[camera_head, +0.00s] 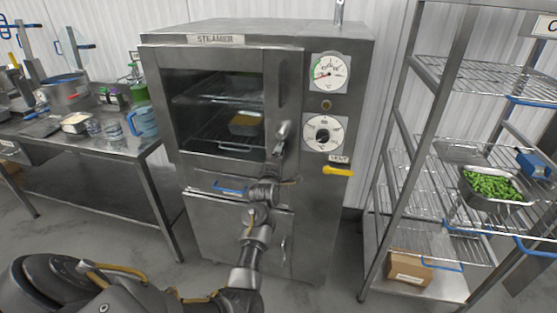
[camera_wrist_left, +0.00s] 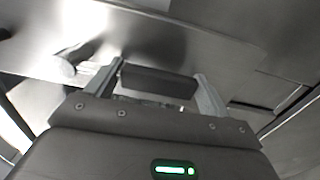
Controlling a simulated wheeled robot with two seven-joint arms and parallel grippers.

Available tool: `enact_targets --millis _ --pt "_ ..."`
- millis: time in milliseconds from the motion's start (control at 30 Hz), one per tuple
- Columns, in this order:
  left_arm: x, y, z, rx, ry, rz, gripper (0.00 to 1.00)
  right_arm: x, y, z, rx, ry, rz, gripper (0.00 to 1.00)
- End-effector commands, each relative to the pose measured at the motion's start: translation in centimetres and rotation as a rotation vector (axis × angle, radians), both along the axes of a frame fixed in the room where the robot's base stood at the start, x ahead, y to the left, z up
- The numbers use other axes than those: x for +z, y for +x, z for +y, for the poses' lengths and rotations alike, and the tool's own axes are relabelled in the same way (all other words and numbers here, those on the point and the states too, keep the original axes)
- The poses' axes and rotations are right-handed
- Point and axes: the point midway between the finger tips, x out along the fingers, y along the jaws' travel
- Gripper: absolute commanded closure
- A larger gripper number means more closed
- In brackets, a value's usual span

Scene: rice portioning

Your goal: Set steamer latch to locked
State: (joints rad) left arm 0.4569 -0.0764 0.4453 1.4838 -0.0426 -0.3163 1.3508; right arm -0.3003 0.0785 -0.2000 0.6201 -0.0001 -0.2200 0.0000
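The steamer (camera_head: 212,40) is a steel cabinet with its window door (camera_head: 215,110) closed. A metal latch lever (camera_head: 282,133) stands tilted at the door's right edge, below a dark vertical strip. My left gripper (camera_head: 271,172) is close below the lever, in front of the steamer. In the left wrist view, its two fingers (camera_wrist_left: 158,78) are spread apart, with a dark bar (camera_wrist_left: 158,84) showing between them. I cannot tell whether the fingers touch that bar, or whether the bar is part of the latch. My right gripper is not in view.
Two dials (camera_head: 329,73) and a yellow vent handle (camera_head: 338,170) are on the steamer's right side. A wire rack (camera_head: 480,80) with a pan of green vegetables (camera_head: 492,186) stands to the right. A steel table (camera_head: 125,146) with a blue jug (camera_head: 146,122) stands to the left.

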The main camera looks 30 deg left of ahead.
Motion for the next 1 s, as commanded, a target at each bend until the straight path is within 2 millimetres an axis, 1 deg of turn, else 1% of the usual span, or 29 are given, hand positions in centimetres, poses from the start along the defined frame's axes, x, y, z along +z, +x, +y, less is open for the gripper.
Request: enact_targets --millis 33,100,367,467,567,800,900,1000 --pt "0.0 0.0 0.0 0.0 0.001 0.0 0.12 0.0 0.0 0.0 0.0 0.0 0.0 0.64" --pt "0.0 0.0 0.1 0.001 0.002 0.0 0.05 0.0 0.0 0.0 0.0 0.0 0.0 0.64" --pt "0.0 -0.1 0.1 0.002 0.005 0.0 0.05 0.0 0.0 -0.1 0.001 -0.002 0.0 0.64" --pt "0.0 -0.6 0.0 0.002 0.006 -0.001 0.05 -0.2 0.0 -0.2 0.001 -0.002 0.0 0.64" --pt "-0.2 -1.8 -0.5 0.002 0.006 0.0 0.05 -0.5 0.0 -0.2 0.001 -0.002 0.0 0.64" --pt "-0.2 -6.3 -2.1 0.001 0.006 -0.001 0.05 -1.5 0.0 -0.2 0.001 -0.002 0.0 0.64" --pt "-0.1 -7.9 -2.6 0.002 0.005 -0.001 0.05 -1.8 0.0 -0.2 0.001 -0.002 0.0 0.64" --pt "-0.1 -9.2 -3.1 0.001 0.005 0.0 0.05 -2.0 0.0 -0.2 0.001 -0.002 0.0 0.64"
